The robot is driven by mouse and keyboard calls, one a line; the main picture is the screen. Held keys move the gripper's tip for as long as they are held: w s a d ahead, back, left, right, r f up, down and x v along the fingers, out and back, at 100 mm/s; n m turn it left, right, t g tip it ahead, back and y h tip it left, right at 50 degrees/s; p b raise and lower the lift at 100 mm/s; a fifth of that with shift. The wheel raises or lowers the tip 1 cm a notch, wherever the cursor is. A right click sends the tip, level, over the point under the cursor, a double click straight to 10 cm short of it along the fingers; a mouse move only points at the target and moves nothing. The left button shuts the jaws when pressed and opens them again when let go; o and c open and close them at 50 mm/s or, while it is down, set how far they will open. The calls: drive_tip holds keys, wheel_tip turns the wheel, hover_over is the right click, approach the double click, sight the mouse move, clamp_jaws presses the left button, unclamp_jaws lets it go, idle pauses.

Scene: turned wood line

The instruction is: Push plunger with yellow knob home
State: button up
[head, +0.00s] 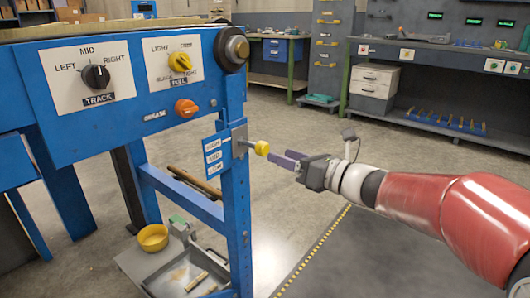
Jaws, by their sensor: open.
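The plunger's yellow knob (262,148) sits at the end of a thin metal rod that sticks out to the right from a grey plate (240,139) on the blue machine post. A blue and white label (213,156) is beside the plate. My gripper (287,159) is just right of the knob, with its purple fingers pointing left toward it. It is open, with nothing seen between the fingers. A small gap seems to lie between the fingertips and the knob, but I cannot tell its depth.
The blue panel carries a black TRACK dial (96,77), a yellow dial (180,62) and an orange knob (186,108). Floor right of the post is clear.

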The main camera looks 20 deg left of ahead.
sight(266, 150)
drive_tip(key=x, duration=0.7)
drive_tip(key=shift+c, duration=0.3)
